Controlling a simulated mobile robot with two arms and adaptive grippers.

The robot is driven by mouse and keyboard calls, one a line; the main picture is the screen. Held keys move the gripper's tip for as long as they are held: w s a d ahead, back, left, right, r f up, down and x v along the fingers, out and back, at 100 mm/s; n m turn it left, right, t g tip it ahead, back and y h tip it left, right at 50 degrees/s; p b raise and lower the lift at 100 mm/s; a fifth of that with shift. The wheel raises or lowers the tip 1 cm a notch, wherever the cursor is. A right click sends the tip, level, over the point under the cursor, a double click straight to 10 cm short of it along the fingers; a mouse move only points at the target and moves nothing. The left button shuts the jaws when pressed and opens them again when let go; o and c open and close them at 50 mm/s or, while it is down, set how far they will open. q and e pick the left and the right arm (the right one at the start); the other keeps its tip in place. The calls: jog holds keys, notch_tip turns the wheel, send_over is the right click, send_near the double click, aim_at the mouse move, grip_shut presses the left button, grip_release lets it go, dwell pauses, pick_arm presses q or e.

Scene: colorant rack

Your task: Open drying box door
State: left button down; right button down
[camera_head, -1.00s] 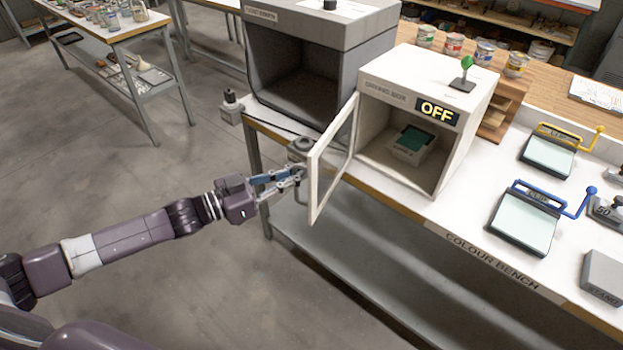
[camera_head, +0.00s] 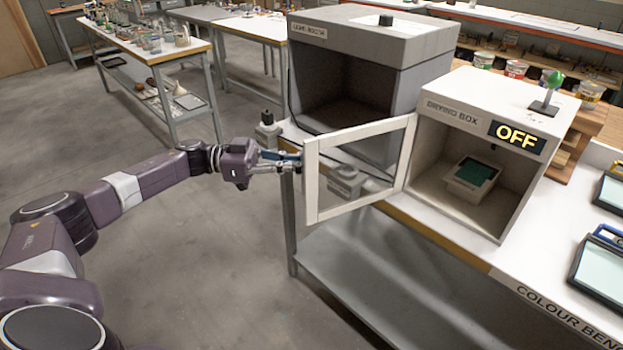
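The drying box (camera_head: 455,104) is a white cabinet on the bench with an "OFF" display on its front. Its white-framed, clear-paned door (camera_head: 360,132) stands wide open, swung out to the left from its left side. Inside the box sits a small pale block with a dark green top (camera_head: 473,176). My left gripper (camera_head: 292,162) is at the door's outer, left edge. The fingertips are partly hidden at the door frame, and I cannot tell whether they are closed on it. My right gripper is not in view.
A grey light booth (camera_head: 345,38) stands behind the door. A small dark-topped device (camera_head: 267,130) sits at the bench's left end, and a round grey object (camera_head: 345,181) shows through the door pane. The floor at left is clear.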

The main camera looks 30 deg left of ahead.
pick_arm(q)
jog(key=shift+w+a+f+m+g+b, duration=0.1)
jog(key=shift+w+a+m+g+b, duration=0.3)
jog(key=shift+w+a+g+b, duration=0.2)
jog(key=c, duration=2.1)
grip_release()
jog(key=shift+a, duration=0.1)
jog(key=v, duration=1.2)
jog(key=shift+f, duration=0.1)
